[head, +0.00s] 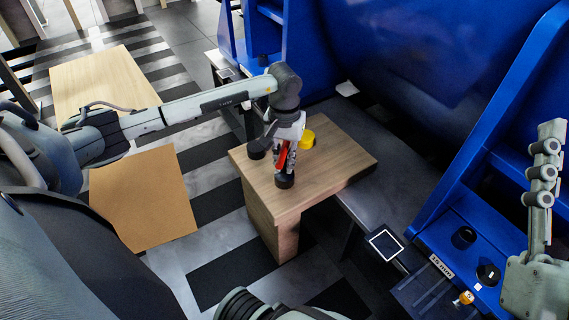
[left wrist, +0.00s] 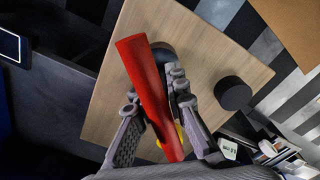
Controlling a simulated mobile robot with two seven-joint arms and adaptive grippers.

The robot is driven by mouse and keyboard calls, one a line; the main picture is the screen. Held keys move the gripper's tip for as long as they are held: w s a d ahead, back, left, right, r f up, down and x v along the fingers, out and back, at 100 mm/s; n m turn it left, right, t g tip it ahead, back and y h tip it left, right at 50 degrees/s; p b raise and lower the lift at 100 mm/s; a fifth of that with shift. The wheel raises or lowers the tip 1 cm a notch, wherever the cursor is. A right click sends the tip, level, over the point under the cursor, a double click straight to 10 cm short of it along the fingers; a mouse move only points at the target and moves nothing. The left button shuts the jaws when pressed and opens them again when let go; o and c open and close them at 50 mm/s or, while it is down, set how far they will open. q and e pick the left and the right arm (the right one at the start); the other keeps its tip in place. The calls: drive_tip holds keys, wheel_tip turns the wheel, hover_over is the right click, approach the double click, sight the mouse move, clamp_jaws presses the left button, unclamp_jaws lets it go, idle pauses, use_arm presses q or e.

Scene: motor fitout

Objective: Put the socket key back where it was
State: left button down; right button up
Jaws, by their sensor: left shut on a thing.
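The socket key appears to be the red bar-shaped tool (head: 282,156); it also shows in the left wrist view (left wrist: 146,85), slanting across the picture. My left gripper (head: 286,165) is shut on it above the wooden table (head: 345,160); it shows in the left wrist view too (left wrist: 165,130). A dark round piece (head: 285,182) lies just below the gripper; whether the key touches it I cannot tell.
A black cylinder (head: 256,150) and a yellow round piece (head: 307,138) stand on the table close to the gripper. A tablet (head: 385,244) lies to the right. Blue machinery (head: 500,120) carries black round parts (head: 488,275). The table's right part is clear.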

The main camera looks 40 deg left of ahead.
use_arm(q)
drive_tip(key=shift+f, duration=0.25)
drive_tip(key=c, duration=1.5)
unclamp_jaws()
drive_tip(key=shift+c, duration=0.2)
use_arm(e)
drive_tip(key=shift+s+d+r+t, duration=0.15)
drive_tip(key=shift+d+r+t, duration=0.05)
drive_tip(key=shift+r+t, duration=0.25)
use_arm(q)
drive_tip(key=shift+r, duration=0.1)
wheel_tip(320, 180, up, 12)
drive_tip(key=shift+f+p, duration=0.1)
drive_tip(key=shift+p, duration=0.7)
use_arm(e)
drive_tip(key=f+g, duration=0.1)
drive_tip(key=w+a+f+g, duration=0.1)
drive_tip(key=f+g, duration=0.1)
drive_tip(key=shift+w+a+f, duration=0.15)
drive_tip(key=shift+w+a, duration=0.05)
drive_tip(key=shift+w, duration=0.05)
